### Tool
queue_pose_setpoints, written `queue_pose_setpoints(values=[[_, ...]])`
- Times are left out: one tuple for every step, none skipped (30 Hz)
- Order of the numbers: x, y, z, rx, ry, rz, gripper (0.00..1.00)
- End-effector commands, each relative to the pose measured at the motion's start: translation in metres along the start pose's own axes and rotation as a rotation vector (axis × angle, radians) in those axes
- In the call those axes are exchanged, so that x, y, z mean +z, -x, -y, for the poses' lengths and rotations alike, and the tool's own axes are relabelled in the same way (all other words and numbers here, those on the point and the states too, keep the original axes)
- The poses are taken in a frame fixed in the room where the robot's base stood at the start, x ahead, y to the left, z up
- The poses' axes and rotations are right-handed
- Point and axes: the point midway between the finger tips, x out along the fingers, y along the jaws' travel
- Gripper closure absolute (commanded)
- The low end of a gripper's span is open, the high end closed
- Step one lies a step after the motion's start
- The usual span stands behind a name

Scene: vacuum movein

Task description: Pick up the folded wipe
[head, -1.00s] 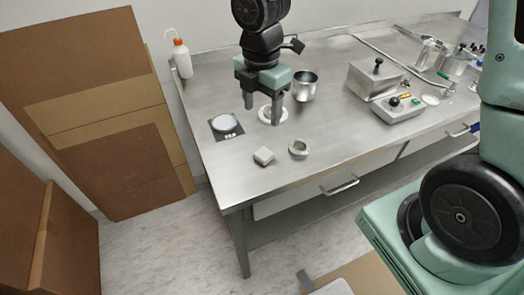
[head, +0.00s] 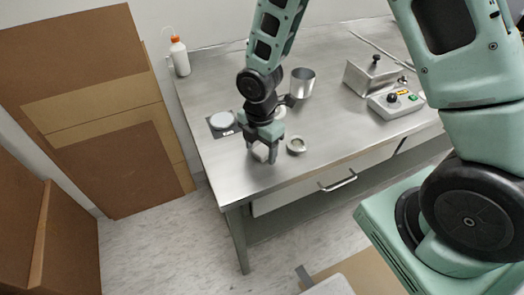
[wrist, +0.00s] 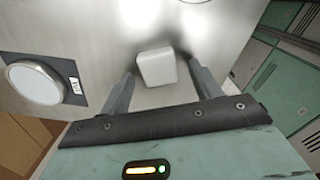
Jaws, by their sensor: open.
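The folded wipe (wrist: 156,67) is a small white block-like pad lying on the steel bench, near its front left corner. In the head view the wipe (head: 261,153) is partly hidden by my gripper (head: 262,156). My gripper is open and points down at it. In the wrist view the wipe lies ahead of and between the two fingers of my gripper (wrist: 160,85), with a gap on both sides. I cannot tell how high the fingertips are above the bench.
A metal ring-like part (head: 296,145) stands just right of my gripper. A white disc on a dark plate (wrist: 37,82) lies to the left. The bench's front edge is close.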

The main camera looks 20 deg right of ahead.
Motion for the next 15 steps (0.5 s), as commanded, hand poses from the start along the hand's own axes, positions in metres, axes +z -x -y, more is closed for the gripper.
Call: queue_pose_setpoints(values=[[0.0001,-0.0021,0.0000,0.000,0.000,0.001,0.36],[0.0002,-0.0028,0.0000,0.000,0.000,0.001,0.36],[0.0003,-0.0031,-0.0001,0.000,-0.001,0.001,0.36],[0.0004,-0.0031,-0.0002,0.001,-0.001,0.001,0.36],[0.0004,-0.0030,-0.0002,0.001,-0.001,0.001,0.36],[0.0004,-0.0030,-0.0003,0.001,-0.001,0.001,0.36],[0.0004,-0.0029,-0.0003,0.001,-0.001,0.001,0.36],[0.0003,-0.0029,-0.0003,0.001,-0.001,0.000,0.39],[0.0003,-0.0029,-0.0003,0.001,-0.001,0.000,0.50],[0.0003,-0.0028,-0.0003,0.001,-0.001,0.000,0.59],[0.0003,-0.0028,-0.0003,0.001,-0.001,0.000,0.67],[0.0003,-0.0028,-0.0003,0.001,-0.001,0.000,0.78],[0.0003,-0.0028,-0.0003,0.001,-0.001,0.000,0.84],[0.0003,-0.0027,-0.0003,0.001,-0.001,0.000,0.84],[0.0003,-0.0027,-0.0003,0.001,-0.001,0.000,0.87]])
